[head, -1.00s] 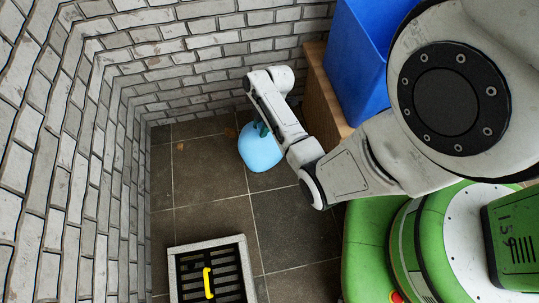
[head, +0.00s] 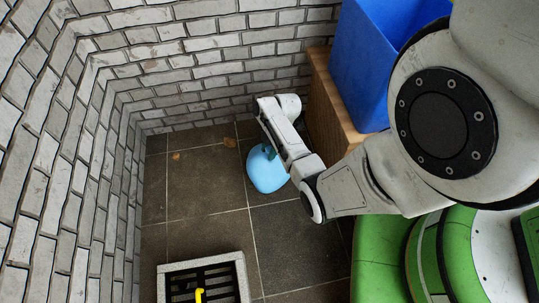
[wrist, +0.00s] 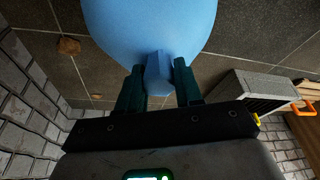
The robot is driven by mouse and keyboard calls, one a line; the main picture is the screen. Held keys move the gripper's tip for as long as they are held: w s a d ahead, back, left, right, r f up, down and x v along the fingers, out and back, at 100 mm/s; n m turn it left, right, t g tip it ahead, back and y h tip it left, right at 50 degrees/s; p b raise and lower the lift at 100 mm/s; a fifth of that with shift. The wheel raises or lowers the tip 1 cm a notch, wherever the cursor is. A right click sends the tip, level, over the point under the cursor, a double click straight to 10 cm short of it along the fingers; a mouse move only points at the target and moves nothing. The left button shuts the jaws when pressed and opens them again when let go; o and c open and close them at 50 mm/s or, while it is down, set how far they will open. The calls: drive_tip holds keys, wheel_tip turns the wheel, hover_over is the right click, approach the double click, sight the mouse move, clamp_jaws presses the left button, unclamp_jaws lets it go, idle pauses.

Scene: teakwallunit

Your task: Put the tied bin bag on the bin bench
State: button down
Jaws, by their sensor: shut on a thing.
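The tied bin bag is light blue and rounded; it shows in the head view (head: 267,172) just left of my arm's end and fills the top of the wrist view (wrist: 150,25). My gripper (wrist: 158,75) has its two dark green fingers closed on the bag's knotted neck. In the head view my gripper (head: 268,150) is partly hidden by my arm. I cannot tell whether the bag touches the floor. A wooden bench (head: 330,105) stands against the brick wall to the right of the bag, with a blue bin on it.
The blue bin (head: 365,65) takes up the visible bench top. A floor drain with a pale frame (head: 240,275) and a yellow handle (head: 200,295) is at the lower left. Brick walls (head: 60,130) close in the left and back. Dark floor tiles (head: 195,190) are mostly clear, with small leaves.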

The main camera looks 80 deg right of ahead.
drive_tip(key=shift+f+b, duration=0.35)
drive_tip(key=shift+f, duration=0.75)
drive_tip(key=shift+f, duration=0.15)
drive_tip(key=c, duration=0.8)
unclamp_jaws()
drive_tip(key=shift+o, duration=0.2)
